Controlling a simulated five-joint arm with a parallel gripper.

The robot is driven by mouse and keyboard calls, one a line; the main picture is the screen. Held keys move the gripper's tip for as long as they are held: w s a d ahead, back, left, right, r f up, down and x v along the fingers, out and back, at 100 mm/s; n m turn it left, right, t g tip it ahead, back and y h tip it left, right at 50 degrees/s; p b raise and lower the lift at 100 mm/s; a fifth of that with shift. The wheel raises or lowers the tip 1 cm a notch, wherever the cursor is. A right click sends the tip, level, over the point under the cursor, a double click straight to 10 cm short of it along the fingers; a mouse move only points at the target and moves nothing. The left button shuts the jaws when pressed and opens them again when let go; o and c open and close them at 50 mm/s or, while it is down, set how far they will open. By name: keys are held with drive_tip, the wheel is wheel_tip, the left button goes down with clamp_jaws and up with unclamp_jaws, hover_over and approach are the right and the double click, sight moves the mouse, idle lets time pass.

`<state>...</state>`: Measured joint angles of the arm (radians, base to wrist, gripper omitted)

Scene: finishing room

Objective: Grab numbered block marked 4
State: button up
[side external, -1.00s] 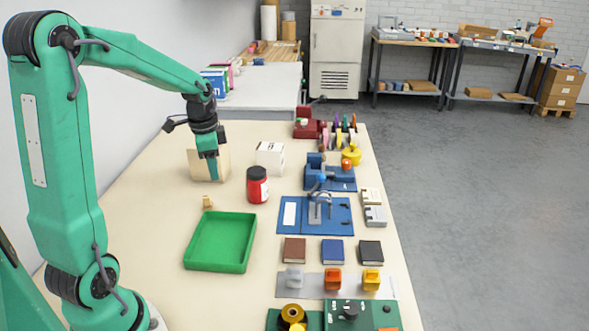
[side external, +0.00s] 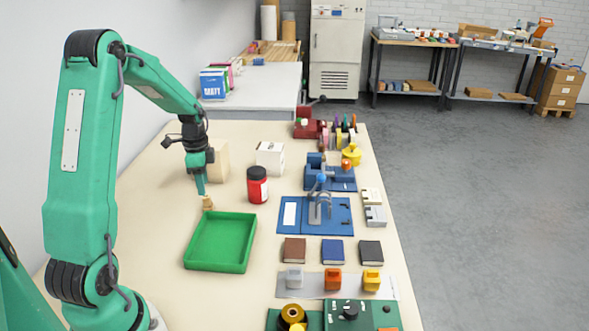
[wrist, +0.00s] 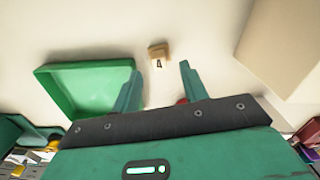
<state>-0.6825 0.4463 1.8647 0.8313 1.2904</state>
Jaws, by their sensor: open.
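The small wooden block (side external: 208,203) stands on the bench just behind the green tray. In the wrist view the block (wrist: 158,51) shows a dark 4 on one face. My gripper (side external: 201,188) is close above it in the side view, pointing down. In the wrist view my gripper (wrist: 160,73) is open, with the block in line with the gap, a little beyond the fingertips. Nothing is between the fingers. I cannot tell the exact height between the tips and the block.
The empty green tray (side external: 220,242) is close in front of the block. A red jar (side external: 257,188) with a dark lid stands to the right. A large tan box (side external: 215,158) and a white box (side external: 270,158) stand behind. Bench left of the tray is bare.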

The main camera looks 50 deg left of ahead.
sight(206, 196)
drive_tip(key=shift+w+d+f, duration=0.1)
drive_tip(key=shift+f, duration=1.35)
drive_tip(key=shift+d+f, duration=0.1)
drive_tip(key=shift+f, duration=1.35)
clamp_jaws()
